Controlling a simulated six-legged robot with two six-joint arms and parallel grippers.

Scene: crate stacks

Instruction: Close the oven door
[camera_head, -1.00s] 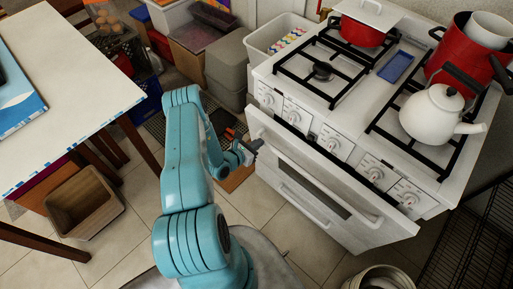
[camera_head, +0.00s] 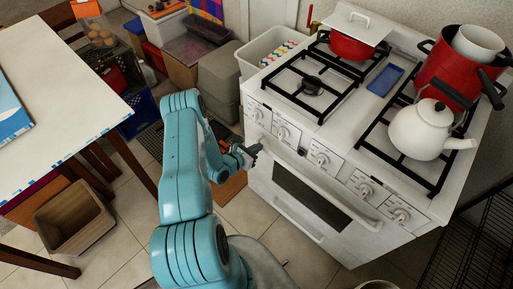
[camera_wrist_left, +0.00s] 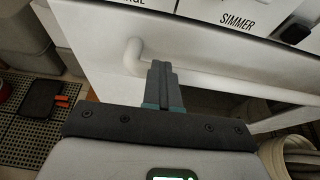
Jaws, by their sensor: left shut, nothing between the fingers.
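The white oven door (camera_head: 290,212) is on the front of the white stove, below the knobs. It looks upright and closed or nearly closed; any thin gap at its top edge is hard to tell. Its bar handle (camera_head: 340,202) runs along the top and shows in the left wrist view (camera_wrist_left: 205,80). My left gripper (camera_head: 252,152) is at the left end of the handle, shut and empty. In the left wrist view its fingertips (camera_wrist_left: 161,68) overlap the handle near its left bend; whether they touch it I cannot tell. My right gripper is not in view.
On the stove top (camera_head: 345,105) stand a red pot (camera_head: 352,46), a white kettle (camera_head: 418,132) and a large red pot (camera_head: 462,68). A white table (camera_head: 60,100) is at left, with a wooden box (camera_head: 75,222) below. A dark wire rack (camera_head: 475,240) is at right.

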